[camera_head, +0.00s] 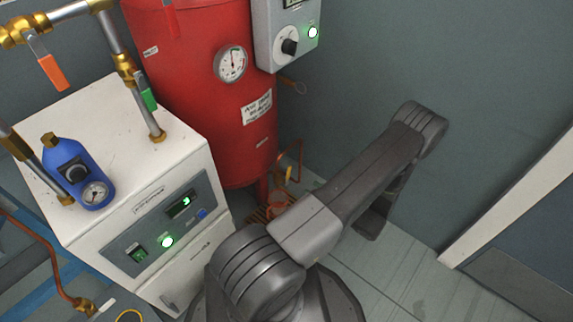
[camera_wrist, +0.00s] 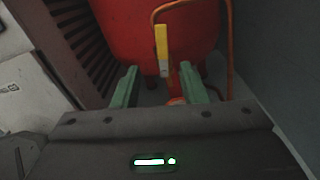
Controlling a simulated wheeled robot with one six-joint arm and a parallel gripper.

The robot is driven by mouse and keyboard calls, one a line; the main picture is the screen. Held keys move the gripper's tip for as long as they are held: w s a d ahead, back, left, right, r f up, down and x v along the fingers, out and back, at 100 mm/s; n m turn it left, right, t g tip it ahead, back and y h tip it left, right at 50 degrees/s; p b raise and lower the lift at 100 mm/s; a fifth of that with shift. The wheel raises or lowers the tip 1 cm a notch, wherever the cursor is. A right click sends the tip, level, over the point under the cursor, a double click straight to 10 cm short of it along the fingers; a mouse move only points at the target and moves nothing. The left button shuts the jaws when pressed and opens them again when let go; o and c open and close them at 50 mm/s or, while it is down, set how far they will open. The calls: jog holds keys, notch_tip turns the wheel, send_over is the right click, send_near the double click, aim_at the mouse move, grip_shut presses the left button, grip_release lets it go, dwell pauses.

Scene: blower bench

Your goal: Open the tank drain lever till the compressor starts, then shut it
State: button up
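The red tank (camera_head: 205,110) stands behind the white machine, and its lower end fills the top of the wrist view (camera_wrist: 160,30). The yellow drain lever (camera_wrist: 162,50) hangs pointing down below a copper pipe in the wrist view. In the head view the lever (camera_head: 289,174) is a small yellow piece near the floor. My gripper (camera_wrist: 158,78) is open, with its green fingers apart. The lever shows ahead of the gap between the fingers, and I see no contact.
A grey control box (camera_head: 285,35) with a green light and a knob is beside the tank, near a round gauge (camera_head: 231,64). The white machine (camera_head: 130,170) with a lit green lamp stands left. Floor (camera_head: 400,270) at the right is clear. An orange drain cup (camera_head: 277,203) sits under the tank.

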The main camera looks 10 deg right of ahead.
aim_at(290, 173)
jog(key=b+x, duration=0.2)
jog(key=x, duration=1.1)
jog(key=shift+w+r, duration=0.15)
jog(key=shift+w, duration=0.25)
grip_shut()
